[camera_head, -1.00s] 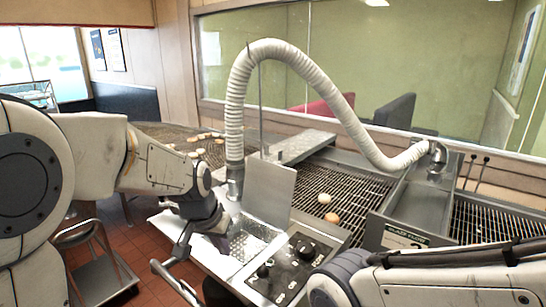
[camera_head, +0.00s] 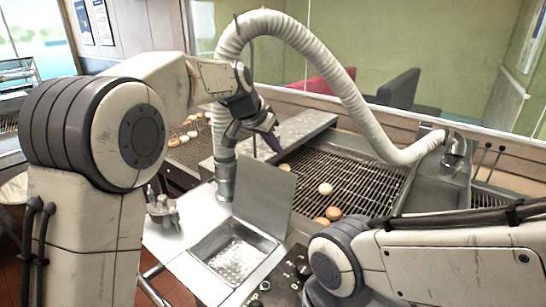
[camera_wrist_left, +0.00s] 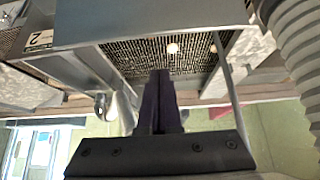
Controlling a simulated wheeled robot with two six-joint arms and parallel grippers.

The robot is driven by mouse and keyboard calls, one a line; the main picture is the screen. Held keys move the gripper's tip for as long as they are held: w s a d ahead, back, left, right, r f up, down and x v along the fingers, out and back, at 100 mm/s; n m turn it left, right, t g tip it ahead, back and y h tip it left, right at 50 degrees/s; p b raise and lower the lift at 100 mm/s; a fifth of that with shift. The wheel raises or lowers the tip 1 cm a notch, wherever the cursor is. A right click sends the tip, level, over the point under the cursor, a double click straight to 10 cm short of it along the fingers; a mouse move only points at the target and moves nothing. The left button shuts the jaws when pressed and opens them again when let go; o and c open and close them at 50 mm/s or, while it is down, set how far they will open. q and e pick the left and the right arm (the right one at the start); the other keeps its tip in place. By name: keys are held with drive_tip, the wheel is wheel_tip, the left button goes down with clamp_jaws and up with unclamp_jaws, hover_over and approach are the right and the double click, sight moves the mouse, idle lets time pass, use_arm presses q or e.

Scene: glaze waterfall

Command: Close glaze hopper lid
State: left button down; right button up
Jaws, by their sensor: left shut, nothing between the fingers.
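The glaze hopper lid (camera_head: 263,192) is a flat grey metal plate standing upright, tilted slightly back, at the rear edge of the hopper. The hopper (camera_head: 234,252) is an open metal basin with a perforated bottom, set in the worktop. My left gripper (camera_head: 274,142) is shut and empty, above and behind the lid's top edge, apart from it in the head view. Its dark fingers (camera_wrist_left: 161,80) are together in the left wrist view, where a grey plate fills the top; I cannot tell surely whether it is the lid. My right gripper is out of view.
A wire conveyor (camera_head: 365,185) with several doughnuts lies behind the lid. A control panel (camera_head: 280,280) is right of the hopper. My right arm covers the lower right.

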use_arm(q)
drive_tip(key=p+x, duration=0.2)
drive_tip(key=x, duration=0.4)
drive_tip(key=shift+s+a+r+p, duration=0.1)
drive_tip(key=shift+s+a+p, duration=0.2)
drive_tip(key=shift+s+a, duration=0.5)
drive_tip(key=shift+s+a+r+p, duration=0.1)
drive_tip(key=shift+s+a+p, duration=0.15)
drive_tip(key=shift+s+a, duration=0.55)
drive_tip(key=shift+s+d, duration=0.1)
drive_tip(key=shift+d, duration=0.1)
